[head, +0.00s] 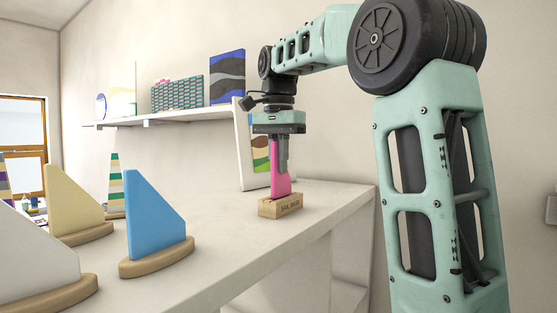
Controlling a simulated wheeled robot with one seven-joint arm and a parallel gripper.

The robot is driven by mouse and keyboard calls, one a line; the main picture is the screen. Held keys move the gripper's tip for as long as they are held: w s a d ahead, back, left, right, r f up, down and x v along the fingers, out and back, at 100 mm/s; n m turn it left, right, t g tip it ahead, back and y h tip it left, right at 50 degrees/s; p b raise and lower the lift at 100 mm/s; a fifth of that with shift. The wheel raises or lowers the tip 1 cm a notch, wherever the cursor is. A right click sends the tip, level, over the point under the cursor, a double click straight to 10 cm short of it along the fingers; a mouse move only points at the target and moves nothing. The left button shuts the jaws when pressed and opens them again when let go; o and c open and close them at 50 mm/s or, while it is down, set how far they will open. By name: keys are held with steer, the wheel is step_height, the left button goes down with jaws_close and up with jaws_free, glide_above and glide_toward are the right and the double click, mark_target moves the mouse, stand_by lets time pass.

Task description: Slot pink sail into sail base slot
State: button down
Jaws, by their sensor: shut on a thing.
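The pink sail (277,182) is upright in the head view, right of the middle. My gripper (282,160) points down from above and is shut on its upper part. The sail base (281,207) is a small wooden block with dark lettering on its front, standing on the white counter (235,237). The sail's lower edge meets the top of the block. The slot itself is hidden, so I cannot tell how deep the sail sits in it.
A blue sail (152,215), a cream sail (72,198) and a white sail (30,262) stand in wooden bases at the left. A wall shelf (165,119) holds patterned panels behind my arm. A patterned board (258,150) leans behind my gripper. The counter between the blue sail and the block is clear.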

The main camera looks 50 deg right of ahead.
steer(key=shift+f, duration=1.4)
stand_by(4.5)
steer(key=c, duration=1.4)
jaws_free()
steer(key=shift+c, duration=0.2)
steer(key=shift+r, duration=0.15)
step_height(320, 180, up, 17)
steer(key=p, duration=0.4)
steer(key=shift+r, duration=0.15)
steer(key=shift+s, duration=0.1)
